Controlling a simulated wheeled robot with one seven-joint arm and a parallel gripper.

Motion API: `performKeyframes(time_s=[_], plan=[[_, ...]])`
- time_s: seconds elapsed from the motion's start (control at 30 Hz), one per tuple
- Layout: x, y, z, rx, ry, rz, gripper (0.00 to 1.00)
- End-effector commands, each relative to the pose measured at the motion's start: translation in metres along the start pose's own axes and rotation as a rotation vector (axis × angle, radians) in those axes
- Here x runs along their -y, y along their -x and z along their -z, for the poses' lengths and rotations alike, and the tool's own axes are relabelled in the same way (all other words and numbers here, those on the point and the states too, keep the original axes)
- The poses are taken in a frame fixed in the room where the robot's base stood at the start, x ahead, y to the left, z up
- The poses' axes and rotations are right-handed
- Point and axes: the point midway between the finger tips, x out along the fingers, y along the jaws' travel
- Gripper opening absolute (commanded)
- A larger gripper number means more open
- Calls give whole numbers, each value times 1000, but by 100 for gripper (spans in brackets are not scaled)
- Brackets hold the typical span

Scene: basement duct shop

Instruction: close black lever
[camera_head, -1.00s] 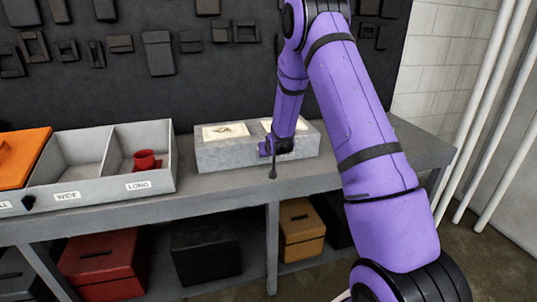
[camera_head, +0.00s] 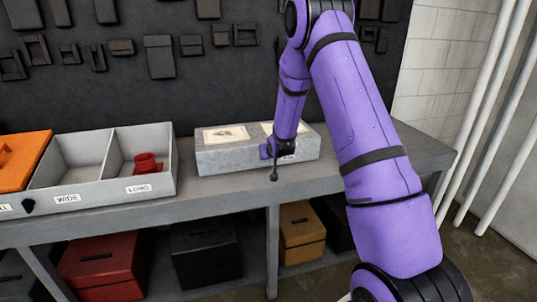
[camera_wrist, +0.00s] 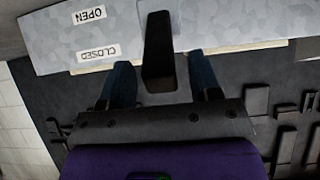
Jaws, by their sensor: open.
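The black lever (camera_wrist: 158,50) is on a grey mottled box (camera_wrist: 220,25) in the wrist view. It lies between the two blue fingers of my open gripper (camera_wrist: 163,82), with a gap on both sides. Labels reading OPEN (camera_wrist: 90,14) and CLOSED (camera_wrist: 98,53) appear upside down beside it; the lever spans the level of both. In the head view the grey box (camera_head: 225,160) sits on the bench, and a thin dark lever end (camera_head: 275,172) hangs at its front. My gripper (camera_head: 268,149) is at the box front, its fingers mostly hidden by my arm.
A grey divided bin (camera_head: 75,195) with WIDE and LONG labels stands left of the box, with a red part (camera_head: 147,163) in the LONG compartment. An orange box (camera_head: 20,160) is farther left. The bench top (camera_head: 390,160) is clear at right. White pipes (camera_head: 490,130) stand beyond.

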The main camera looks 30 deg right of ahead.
Motion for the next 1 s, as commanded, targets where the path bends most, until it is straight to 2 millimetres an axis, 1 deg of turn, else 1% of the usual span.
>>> performKeyframes(time_s=[0.03, 0.3, 0.4, 0.5, 0.7, 1.0], plan=[[0, 9, 1, -1, 0, 0, 57], [0, 58, 1, -3, 0, 0, 57], [0, 73, 1, -3, 0, 0, 57], [0, 83, 1, -3, 0, 0, 57], [0, 93, 1, -3, 0, 0, 57], [0, 94, 1, -3, 0, 0, 57]])
